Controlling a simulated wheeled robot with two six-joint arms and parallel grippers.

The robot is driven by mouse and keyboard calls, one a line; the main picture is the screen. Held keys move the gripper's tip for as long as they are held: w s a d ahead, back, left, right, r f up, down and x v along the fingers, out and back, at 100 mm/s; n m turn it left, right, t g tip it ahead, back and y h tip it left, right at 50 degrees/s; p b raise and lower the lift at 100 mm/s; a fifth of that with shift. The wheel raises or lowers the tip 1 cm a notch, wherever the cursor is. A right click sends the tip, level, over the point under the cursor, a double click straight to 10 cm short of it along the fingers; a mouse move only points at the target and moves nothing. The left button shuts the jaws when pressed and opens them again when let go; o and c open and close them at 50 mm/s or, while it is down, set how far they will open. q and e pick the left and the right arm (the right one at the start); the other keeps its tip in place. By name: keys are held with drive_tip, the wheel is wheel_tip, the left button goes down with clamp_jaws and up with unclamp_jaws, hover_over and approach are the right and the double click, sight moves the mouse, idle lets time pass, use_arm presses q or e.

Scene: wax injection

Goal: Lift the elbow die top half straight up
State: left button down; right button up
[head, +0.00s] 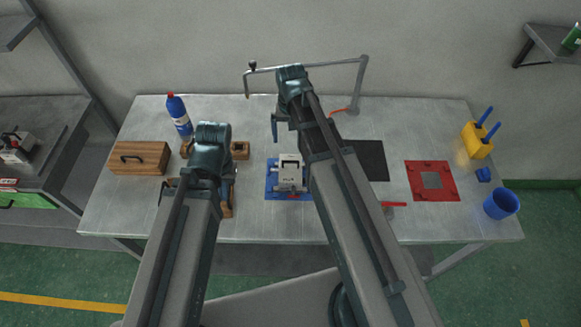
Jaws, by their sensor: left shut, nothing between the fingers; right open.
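The elbow die is a pale grey metal block with a dark handle on its top half (290,163). It sits on a blue mat (272,191) near the middle of the table, and its halves look together. My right gripper (276,128) is open and empty, above and behind the die, slightly to its left; its arm passes close along the die's right side. My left gripper (208,160) is shut and empty, left of the die and apart from it. Its fingertips are mostly hidden by its own wrist.
A wooden box (139,158) and a blue bottle (179,115) stand left. Wooden pieces (240,150) lie around my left wrist. A bent metal arm (325,64) stands behind. A black mat (371,160), red mat (441,192), yellow holder (476,141) and blue cup (501,204) are right.

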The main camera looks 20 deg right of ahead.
sight(290, 162)
drive_tip(key=shift+s+f+b, duration=0.1)
drive_tip(key=shift+f+b, duration=6.7)
drive_tip(key=shift+f, duration=0.15)
drive_tip(key=shift+r, duration=0.1)
clamp_jaws()
